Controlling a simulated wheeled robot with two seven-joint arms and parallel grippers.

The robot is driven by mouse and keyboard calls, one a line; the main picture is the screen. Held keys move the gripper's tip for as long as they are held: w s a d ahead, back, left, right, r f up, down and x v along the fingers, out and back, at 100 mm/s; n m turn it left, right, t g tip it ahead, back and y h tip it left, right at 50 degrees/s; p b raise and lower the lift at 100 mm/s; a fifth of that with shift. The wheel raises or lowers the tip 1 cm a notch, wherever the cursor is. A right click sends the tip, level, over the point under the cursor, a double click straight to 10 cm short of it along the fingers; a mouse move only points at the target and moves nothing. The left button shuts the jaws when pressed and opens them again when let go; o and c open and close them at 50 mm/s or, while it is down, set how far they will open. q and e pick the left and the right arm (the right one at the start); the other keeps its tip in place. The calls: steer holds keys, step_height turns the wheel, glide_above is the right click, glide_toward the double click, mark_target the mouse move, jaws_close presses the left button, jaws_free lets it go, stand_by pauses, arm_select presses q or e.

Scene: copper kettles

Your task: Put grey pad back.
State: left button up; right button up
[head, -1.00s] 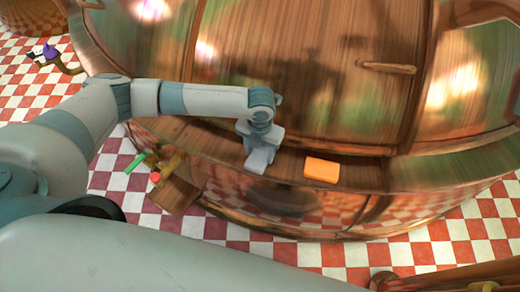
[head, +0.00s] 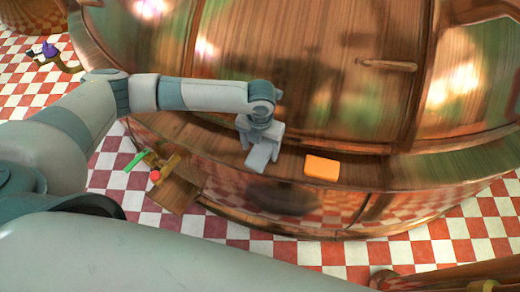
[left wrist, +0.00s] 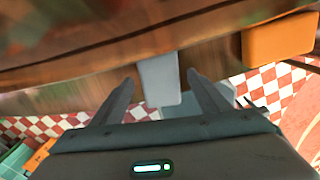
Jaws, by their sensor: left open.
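The grey pad (left wrist: 158,72) shows in the left wrist view as a flat, pale grey block at the brown wooden ledge. It lies between the two dark fingers of my left gripper (left wrist: 160,82), which are spread open with a gap on each side of it. In the head view my left gripper (head: 261,150) hangs over the ledge (head: 225,143) of the big copper kettle. There I cannot clearly tell the pad from the grey fingers. My right gripper is not in view.
An orange pad (head: 322,168) lies on the ledge to the right of my left gripper, and it also shows in the left wrist view (left wrist: 280,38). The kettle's curved wall (head: 310,70) rises behind. A small wooden platform (head: 173,193) sits below left, with green and red pieces near it.

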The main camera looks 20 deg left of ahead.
mark_target(260, 153)
arm_select(q)
step_height(260, 153, up, 11)
steer(key=b, duration=0.2)
steer(key=shift+b, duration=0.3)
stand_by(0.3)
steer(key=shift+f, duration=0.1)
